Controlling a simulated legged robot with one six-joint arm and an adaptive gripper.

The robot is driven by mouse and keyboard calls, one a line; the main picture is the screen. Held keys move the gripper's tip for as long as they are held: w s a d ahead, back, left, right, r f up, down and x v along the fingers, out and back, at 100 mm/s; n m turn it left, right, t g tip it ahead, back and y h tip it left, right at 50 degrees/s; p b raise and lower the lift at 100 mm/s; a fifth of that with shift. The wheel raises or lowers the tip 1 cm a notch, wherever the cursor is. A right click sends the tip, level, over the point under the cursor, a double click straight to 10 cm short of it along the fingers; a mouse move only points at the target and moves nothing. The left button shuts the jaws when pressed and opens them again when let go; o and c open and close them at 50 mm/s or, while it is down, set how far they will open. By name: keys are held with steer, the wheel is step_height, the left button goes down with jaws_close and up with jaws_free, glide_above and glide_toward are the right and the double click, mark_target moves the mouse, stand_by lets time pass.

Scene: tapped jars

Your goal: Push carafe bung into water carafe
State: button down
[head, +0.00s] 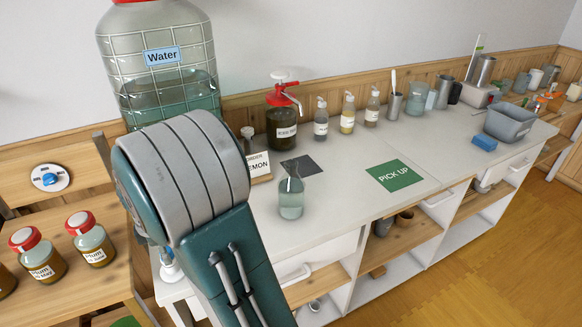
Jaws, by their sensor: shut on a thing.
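A large glass vessel labelled Water (163,90) stands at the upper left, wrapped in a pale grid and part full of greenish water. A red piece (135,1) shows at its top, cut off by the picture edge, so I cannot tell how it sits. I see no piece that I can clearly name as the carafe bung. My arm fills the lower middle left and hides the lower part of the vessel. My gripper is not visible, and neither is anything in it.
A water glass with a thin stick (291,198) stands on the white counter (340,215), near a dark square (299,166) and a green PICK UP mat (395,176). A red-topped pump jar (281,130) and several bottles line the back. Plum jars (92,240) stand lower left.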

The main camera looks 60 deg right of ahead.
steer(key=shift+r, duration=0.45)
stand_by(0.6)
steer(key=shift+r, duration=0.9)
steer(key=shift+r, duration=3.15)
